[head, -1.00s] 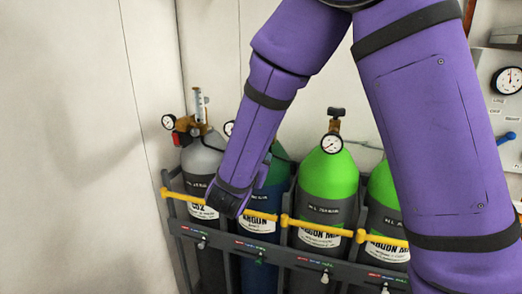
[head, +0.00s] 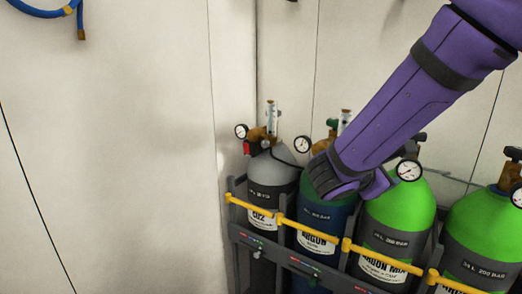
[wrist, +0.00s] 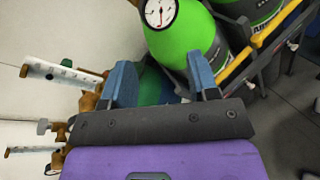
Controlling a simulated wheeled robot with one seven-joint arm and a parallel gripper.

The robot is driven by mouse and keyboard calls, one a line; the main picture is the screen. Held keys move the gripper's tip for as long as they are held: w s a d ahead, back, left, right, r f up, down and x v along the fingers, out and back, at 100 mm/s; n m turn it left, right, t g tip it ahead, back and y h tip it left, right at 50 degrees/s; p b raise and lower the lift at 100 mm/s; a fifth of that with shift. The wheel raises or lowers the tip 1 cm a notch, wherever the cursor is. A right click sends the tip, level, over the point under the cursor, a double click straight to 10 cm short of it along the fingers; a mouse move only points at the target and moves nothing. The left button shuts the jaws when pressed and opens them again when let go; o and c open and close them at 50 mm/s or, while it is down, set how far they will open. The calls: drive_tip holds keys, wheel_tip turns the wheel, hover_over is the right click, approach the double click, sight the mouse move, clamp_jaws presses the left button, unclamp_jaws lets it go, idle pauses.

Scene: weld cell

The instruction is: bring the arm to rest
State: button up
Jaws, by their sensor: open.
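My purple arm (head: 405,105) reaches in from the upper right of the head view. Its end hangs in front of the gas bottles, over the dark blue argon bottle (head: 321,213); the fingers are not clear there. In the wrist view my gripper (wrist: 160,62) has its two blue fingers spread wide apart, with nothing held between them. A green bottle's shoulder with a round gauge (wrist: 160,12) lies beyond the fingertips. I cannot tell the exact gap between the fingers and the bottles.
A grey CO2 bottle (head: 269,177) and green argon mix bottles (head: 397,210) stand in a rack with yellow retaining bars (head: 314,236). Regulators and gauges (head: 302,144) stick up beside my arm. A blue hose (head: 44,14) hangs upper left. Bare wall fills the left.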

drive_tip(key=s+d+r+m+g+y, duration=0.1)
drive_tip(key=s+d+m+g+y, duration=0.2)
drive_tip(key=s+m, duration=0.3)
drive_tip(key=s+d+r+m+g+y, duration=0.1)
drive_tip(key=s+d+m+g+y, duration=0.2)
drive_tip(key=s, duration=0.5)
drive_tip(key=s+a+r+m+t+y, duration=0.3)
drive_tip(key=s+a+r+m+y, duration=0.1)
drive_tip(key=s+m+y, duration=0.2)
drive_tip(key=s+m, duration=0.1)
drive_tip(key=m, duration=0.1)
drive_tip(key=shift+s+m+y, duration=0.3)
drive_tip(key=shift+m+y, duration=0.1)
